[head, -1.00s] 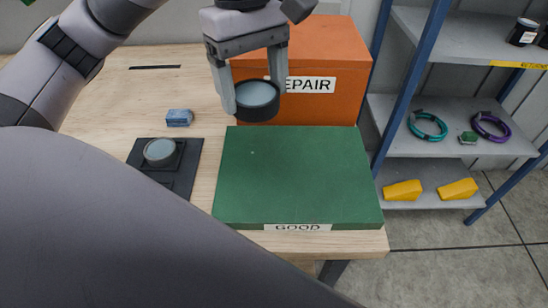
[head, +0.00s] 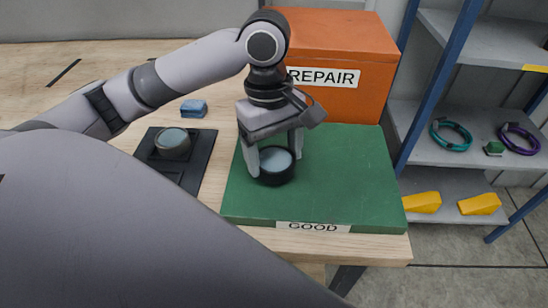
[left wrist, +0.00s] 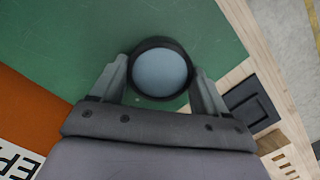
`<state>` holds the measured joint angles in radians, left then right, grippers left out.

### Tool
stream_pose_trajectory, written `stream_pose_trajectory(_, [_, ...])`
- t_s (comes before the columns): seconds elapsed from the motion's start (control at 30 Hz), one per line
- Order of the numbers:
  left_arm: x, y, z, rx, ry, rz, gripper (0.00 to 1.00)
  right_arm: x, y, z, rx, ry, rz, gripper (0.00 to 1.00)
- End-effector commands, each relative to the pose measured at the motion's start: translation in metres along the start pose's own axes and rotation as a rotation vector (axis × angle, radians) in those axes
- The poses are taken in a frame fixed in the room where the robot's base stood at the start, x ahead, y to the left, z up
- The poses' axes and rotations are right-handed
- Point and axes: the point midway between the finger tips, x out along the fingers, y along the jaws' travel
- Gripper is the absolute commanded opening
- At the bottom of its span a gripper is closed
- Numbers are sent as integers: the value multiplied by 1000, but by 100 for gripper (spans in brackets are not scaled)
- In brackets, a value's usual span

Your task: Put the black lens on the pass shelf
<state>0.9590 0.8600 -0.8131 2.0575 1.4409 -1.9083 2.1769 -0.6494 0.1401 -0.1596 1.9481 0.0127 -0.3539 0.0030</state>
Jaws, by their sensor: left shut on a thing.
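The black lens (head: 277,177), a black ring with pale glass, is between the fingers of my left gripper (head: 274,161). The gripper is shut on it, with a finger on each side. It is over the left half of a green board (head: 345,185) labelled GOOD; I cannot tell whether the lens touches the board. In the left wrist view the lens (left wrist: 161,73) is face-on between the fingertips (left wrist: 162,82), with the green surface (left wrist: 75,50) around it. My right gripper is not in view.
A grey-rimmed lens (head: 172,143) sits in a dark tray (head: 199,165) left of the board. A blue block (head: 194,108) lies behind it. An orange REPAIR box (head: 345,40) stands behind the board. A shelf rack (head: 460,150) with teal and purple rings and yellow blocks is at right.

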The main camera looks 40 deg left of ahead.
Motion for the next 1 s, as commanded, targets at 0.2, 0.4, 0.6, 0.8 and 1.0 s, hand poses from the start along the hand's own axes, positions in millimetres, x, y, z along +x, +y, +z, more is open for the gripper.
stream_pose_trajectory(0.2, [12,0,-2,1,0,2,36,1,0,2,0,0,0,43])
stream_pose_trajectory(0.4, [13,0,-2,1,-1,1,36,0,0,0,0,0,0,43])
stream_pose_trajectory(0.6, [15,0,-2,1,-1,1,100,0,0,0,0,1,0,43])
stream_pose_trajectory(0.8, [14,0,-2,1,0,1,100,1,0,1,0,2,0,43])
stream_pose_trajectory(1.0, [-12,1,-2,0,1,5,100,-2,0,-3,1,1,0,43])
